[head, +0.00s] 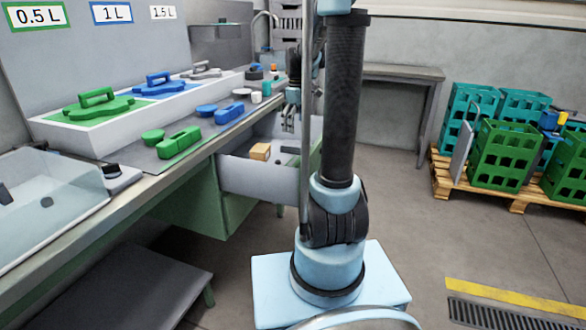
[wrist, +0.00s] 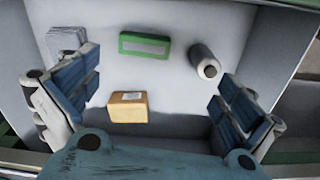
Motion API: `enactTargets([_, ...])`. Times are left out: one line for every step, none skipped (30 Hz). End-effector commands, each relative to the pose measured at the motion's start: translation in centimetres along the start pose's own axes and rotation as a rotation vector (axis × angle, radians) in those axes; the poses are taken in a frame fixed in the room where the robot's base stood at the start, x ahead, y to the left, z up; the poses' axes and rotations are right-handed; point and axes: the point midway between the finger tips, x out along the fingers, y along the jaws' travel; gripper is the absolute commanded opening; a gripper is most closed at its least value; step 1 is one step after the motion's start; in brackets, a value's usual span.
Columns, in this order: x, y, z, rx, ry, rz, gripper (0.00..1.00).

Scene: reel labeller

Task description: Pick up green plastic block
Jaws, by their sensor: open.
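A green plastic block (wrist: 145,45) with a grey top face lies in an open drawer (wrist: 240,50), near its far wall in the wrist view. My gripper (wrist: 158,92) is open and empty above the drawer, its two blue-padded fingers wide apart. The block lies beyond the fingertips, toward the top of the picture. In the head view my gripper (head: 289,112) hangs above the drawer (head: 250,178), partly behind my arm. The block in the drawer cannot be made out there. Another green block-like piece (head: 178,142) lies on the bench top.
A small cardboard box (wrist: 127,107), a grey cylinder (wrist: 205,61) and a grey item (wrist: 66,40) share the drawer. The bench (head: 150,183) holds green and blue parts. Crates (head: 500,155) stand on a pallet at the right; floor between is clear.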

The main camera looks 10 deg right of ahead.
Motion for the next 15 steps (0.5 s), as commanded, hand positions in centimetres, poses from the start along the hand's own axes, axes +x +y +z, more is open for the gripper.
enactTargets([0.3,0.9,-0.6,-0.019,-0.003,-0.004,1.00])
enactTargets([0.5,1.3,-0.9,-0.031,-0.004,-0.006,1.00])
enactTargets([0.7,1.7,-1.2,-0.045,-0.006,-0.009,1.00])
enactTargets([0.8,2.0,-1.5,-0.055,-0.007,-0.010,1.00])
enactTargets([0.9,2.2,-1.6,-0.062,-0.008,-0.011,1.00])
enactTargets([1.1,2.5,-1.8,-0.071,-0.009,-0.013,1.00])
enactTargets([1.2,2.7,-1.9,-0.076,-0.009,-0.013,1.00])
enactTargets([1.2,2.8,-2.0,-0.080,-0.010,-0.014,1.00])
enactTargets([1.4,2.9,-2.1,-0.084,-0.010,-0.015,1.00])
enactTargets([1.5,2.9,-2.1,-0.085,-0.010,-0.015,1.00])
enactTargets([1.7,2.9,-2.1,-0.086,-0.010,-0.015,1.00])
enactTargets([2.1,3.0,-2.1,-0.086,-0.010,-0.015,1.00])
enactTargets([2.5,2.9,-2.1,-0.086,-0.010,-0.015,1.00])
enactTargets([2.9,2.9,-2.1,-0.086,-0.010,-0.015,1.00])
enactTargets([3.5,2.9,-2.2,-0.086,-0.010,-0.015,1.00])
